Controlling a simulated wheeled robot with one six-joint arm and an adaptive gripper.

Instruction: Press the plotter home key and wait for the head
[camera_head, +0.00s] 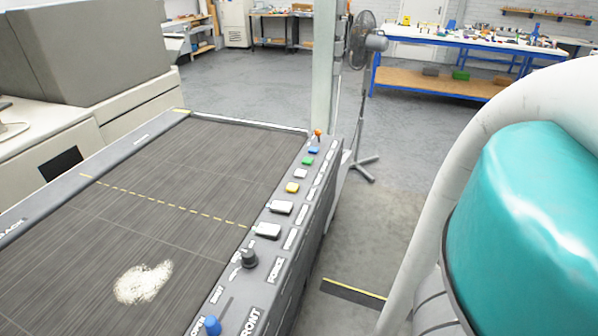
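A dark flat bed (150,215), which looks like the plotter, fills the lower left. Along its right edge runs a grey control strip with a blue key (313,150), a green key (307,161), a white key (300,173), a yellow key (292,187) and two larger white keys (281,207) (267,230). I make out no plotter head. My gripper is out of view; a white and teal part of my arm covers the right side.
The strip also carries a black knob (249,258), a blue knob (211,325) and an orange-tipped stalk (317,134). A pale patch (143,283) marks the bed. A fan (364,45) stands behind the strip's far end. Grey floor (385,210) is open beyond.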

